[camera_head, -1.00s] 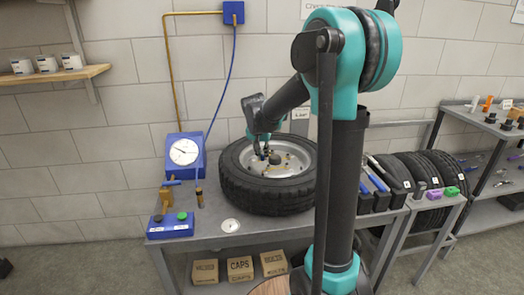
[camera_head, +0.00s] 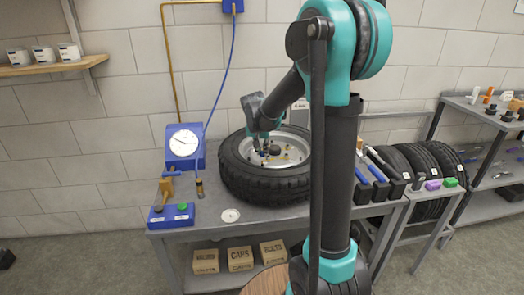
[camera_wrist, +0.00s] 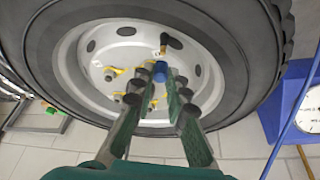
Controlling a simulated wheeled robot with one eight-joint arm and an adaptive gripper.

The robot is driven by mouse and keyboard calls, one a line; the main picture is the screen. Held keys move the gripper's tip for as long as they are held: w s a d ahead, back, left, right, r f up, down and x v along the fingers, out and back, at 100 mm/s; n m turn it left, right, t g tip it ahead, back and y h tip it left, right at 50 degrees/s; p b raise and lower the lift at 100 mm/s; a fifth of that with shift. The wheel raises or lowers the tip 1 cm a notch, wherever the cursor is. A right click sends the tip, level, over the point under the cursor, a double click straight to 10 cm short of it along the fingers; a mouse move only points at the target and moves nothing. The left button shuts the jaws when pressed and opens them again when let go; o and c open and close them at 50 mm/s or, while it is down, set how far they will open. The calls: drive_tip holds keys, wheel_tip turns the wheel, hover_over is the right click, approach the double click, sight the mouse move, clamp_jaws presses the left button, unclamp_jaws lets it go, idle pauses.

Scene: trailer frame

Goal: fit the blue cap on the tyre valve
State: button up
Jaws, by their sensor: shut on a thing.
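The tyre (camera_head: 262,186) lies flat on the workbench with its pale rim facing up. In the wrist view the rim (camera_wrist: 98,55) has dark round holes and yellow-marked studs. The blue cap (camera_wrist: 160,68) is pinched between the green-sided fingertips of my gripper (camera_wrist: 162,80), above the rim. A short dark stem, which looks like the tyre valve (camera_wrist: 173,42), stands on the rim just beyond the cap. The cap looks apart from it, though the height between them is hard to judge. In the head view my gripper (camera_head: 262,150) reaches down over the rim; the cap is too small there.
A blue gauge box (camera_head: 184,147) with a hose stands left of the tyre. A blue button box (camera_head: 171,215) and a white disc (camera_head: 230,215) are on the bench front. Blue-handled tools (camera_head: 374,168) lie to the right. Cardboard boxes (camera_head: 240,259) sit on the lower shelf.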

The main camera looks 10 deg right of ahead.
sight(262, 155)
drive_tip(key=shift+f, duration=0.2)
drive_tip(key=shift+f, duration=1.2)
drive_tip(key=shift+f, duration=0.15)
drive_tip(key=o, duration=1.3)
drive_tip(key=shift+o, duration=0.2)
drive_tip(key=shift+r, duration=4)
